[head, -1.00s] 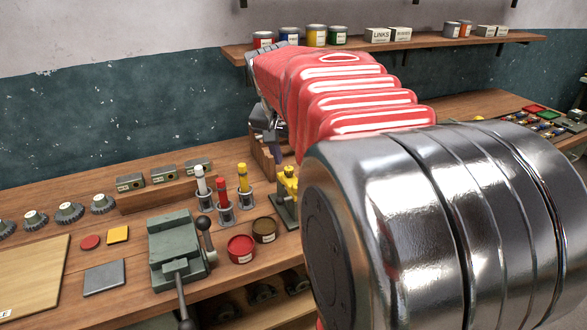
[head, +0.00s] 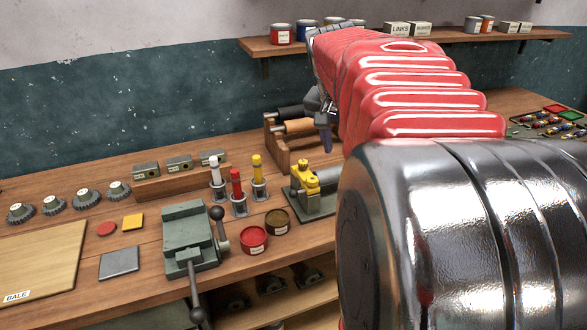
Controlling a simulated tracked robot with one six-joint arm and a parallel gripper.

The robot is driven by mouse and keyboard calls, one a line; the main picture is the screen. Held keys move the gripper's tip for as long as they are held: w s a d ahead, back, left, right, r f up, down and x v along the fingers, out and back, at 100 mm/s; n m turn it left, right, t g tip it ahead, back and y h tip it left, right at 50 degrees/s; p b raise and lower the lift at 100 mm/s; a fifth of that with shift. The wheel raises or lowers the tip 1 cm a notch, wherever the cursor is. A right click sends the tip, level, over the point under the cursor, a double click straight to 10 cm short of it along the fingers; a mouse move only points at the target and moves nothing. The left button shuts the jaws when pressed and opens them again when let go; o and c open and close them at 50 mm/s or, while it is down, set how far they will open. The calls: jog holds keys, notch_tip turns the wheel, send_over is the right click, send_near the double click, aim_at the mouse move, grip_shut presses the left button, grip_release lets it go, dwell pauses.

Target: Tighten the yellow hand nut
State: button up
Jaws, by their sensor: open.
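The yellow hand nut (head: 306,180) sits on a grey-green fixture (head: 318,206) on the bench, near the middle of the head view. My arm covers the fixture's right end. My gripper (head: 326,138) is only partly in view, pointing down above and slightly right of the nut and apart from it in the picture. It is open, and I see nothing held in it. My red-sleeved arm hides much of the gripper.
Left of the fixture stand two open tins, red (head: 254,240) and brown (head: 277,222), and upright white, red and yellow (head: 258,177) markers in holders. A vise (head: 190,237) stands farther left. A wooden rack with rollers (head: 290,128) stands behind.

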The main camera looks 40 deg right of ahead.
aim_at(314, 181)
jog(key=s+a+f+m+t+y, duration=0.4)
jog(key=s+f+m+t+y, duration=0.1)
jog(key=s+f+m, duration=0.6)
jog(key=w+m+t+h, duration=0.1)
jog(key=m+t, duration=0.1)
jog(key=m, duration=0.2)
jog(key=w+d+r+m+t+h, duration=0.1)
jog(key=w+m+t, duration=0.1)
jog(key=m, duration=0.2)
jog(key=w+r+m+t+h, duration=0.1)
jog(key=m+t, duration=0.1)
jog(key=m, duration=0.2)
jog(key=shift+w+d+r+m+t, duration=0.15)
jog(key=shift+w+r+m+t, duration=0.1)
jog(key=shift+w+m+t, duration=0.15)
jog(key=shift+x, duration=6.85)
